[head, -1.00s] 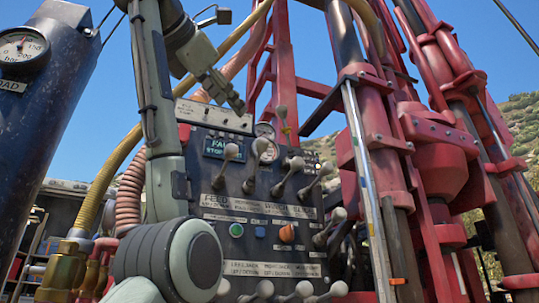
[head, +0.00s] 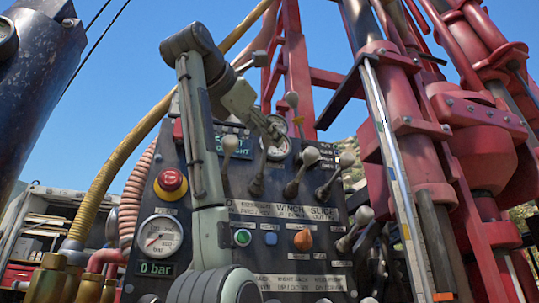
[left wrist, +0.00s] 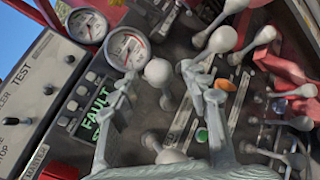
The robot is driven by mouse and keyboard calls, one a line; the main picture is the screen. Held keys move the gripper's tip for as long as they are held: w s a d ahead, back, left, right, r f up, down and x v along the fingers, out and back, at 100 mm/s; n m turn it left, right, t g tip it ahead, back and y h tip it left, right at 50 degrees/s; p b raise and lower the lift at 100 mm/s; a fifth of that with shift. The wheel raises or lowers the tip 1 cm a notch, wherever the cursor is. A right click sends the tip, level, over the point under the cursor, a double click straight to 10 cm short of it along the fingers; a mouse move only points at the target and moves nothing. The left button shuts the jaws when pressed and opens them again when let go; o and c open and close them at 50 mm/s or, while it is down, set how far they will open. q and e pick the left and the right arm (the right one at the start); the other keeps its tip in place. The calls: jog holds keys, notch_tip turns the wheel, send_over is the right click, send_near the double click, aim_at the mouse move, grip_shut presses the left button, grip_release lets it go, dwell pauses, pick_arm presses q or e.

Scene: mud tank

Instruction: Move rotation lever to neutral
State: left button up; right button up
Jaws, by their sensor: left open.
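The dark control panel (head: 290,238) carries a row of levers with pale ball knobs. The second lever from the left (head: 258,178) appears to be the rotation lever, though its label is partly covered. Its stem leans up and its knob is hidden behind my left gripper (head: 273,133) in the head view. In the left wrist view a pale ball knob (left wrist: 158,72) sits between the spread fingertips of my left gripper (left wrist: 160,82), with visible space around it. The gripper is open. Whether a finger touches the knob I cannot tell. My right gripper is not in view.
Neighbouring levers stand close on both sides, with a left knob (head: 230,143) and a right knob (head: 310,155). A red emergency button (head: 171,180) and a pressure gauge (head: 160,236) are at left. A green FAULT screen (left wrist: 95,115) is lit. Red mast parts (head: 470,140) fill the right.

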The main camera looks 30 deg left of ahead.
pick_arm(q)
jog(key=shift+w+a, duration=0.15)
jog(key=shift+w, duration=1.1)
grip_shut()
